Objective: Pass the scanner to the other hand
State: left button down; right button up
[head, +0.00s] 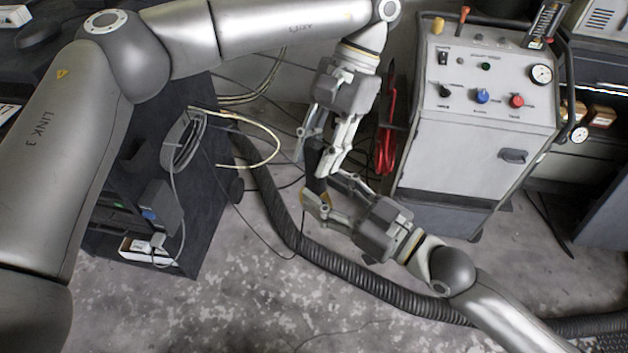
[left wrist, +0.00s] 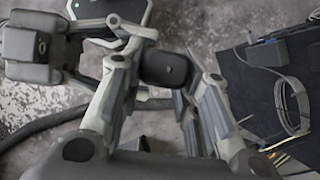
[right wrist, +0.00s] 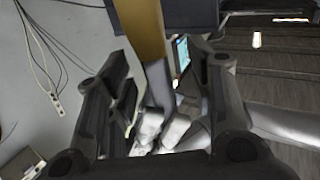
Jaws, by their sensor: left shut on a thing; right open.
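The scanner (head: 316,183) hangs dark and narrow between my two grippers in the head view. My left gripper (head: 323,160) comes from above and is shut on its dark handle. The handle's rounded end (left wrist: 163,69) shows between the fingers in the left wrist view, with a grey body and a small green light beyond. My right gripper (head: 328,192) comes from the lower right and is open. In the right wrist view, the yellow-edged scanner (right wrist: 141,28) lies between the open right fingers, with a small lit screen at its side. Contact with the right fingers cannot be told.
A grey control cabinet (head: 470,140) with knobs and a gauge stands to the right. A black rack (head: 150,200) with coiled cable stands to the left. A black ribbed hose (head: 345,285) crosses the concrete floor below the grippers. Red clamps (head: 387,135) hang near the cabinet.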

aim_at(322, 189)
jog(key=shift+x, duration=1.7)
grip_shut()
pick_arm(q)
jog(key=c, duration=1)
grip_release()
